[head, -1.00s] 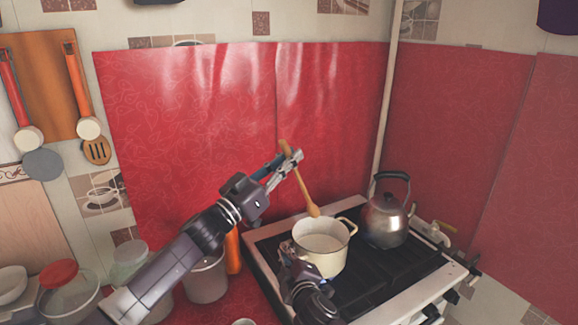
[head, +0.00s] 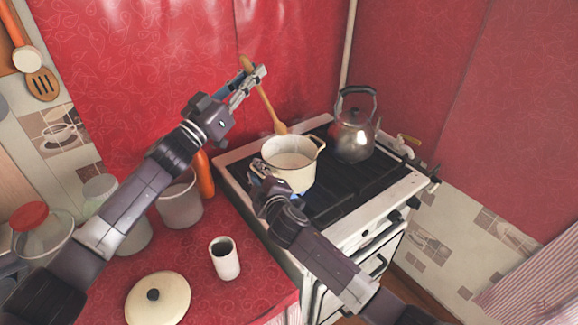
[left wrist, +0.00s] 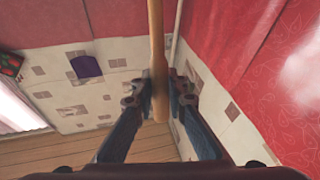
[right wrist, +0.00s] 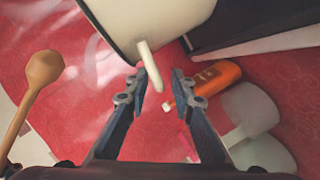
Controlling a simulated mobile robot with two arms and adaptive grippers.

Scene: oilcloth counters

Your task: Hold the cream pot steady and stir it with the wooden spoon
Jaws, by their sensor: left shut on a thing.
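The cream pot (head: 291,178) stands upright on the stove, with two side handles. My left gripper (head: 255,78) is shut on the wooden spoon (head: 265,103) near its upper end. The spoon hangs tilted, its bowl end just beyond the pot's far rim in the head view, outside the opening. In the left wrist view the spoon handle (left wrist: 157,40) passes between the fingers. My right gripper (head: 258,172) is at the pot's near left side. In the right wrist view its fingers (right wrist: 159,84) are open on either side of the tip of a pot handle (right wrist: 149,62), with gaps showing.
A steel kettle (head: 354,135) stands on the stove right of the pot. On the red counter are a white cup (head: 224,262), a cream lid (head: 158,300), grey canisters (head: 181,205) and an orange bottle (head: 204,174). A red sheet covers the wall behind.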

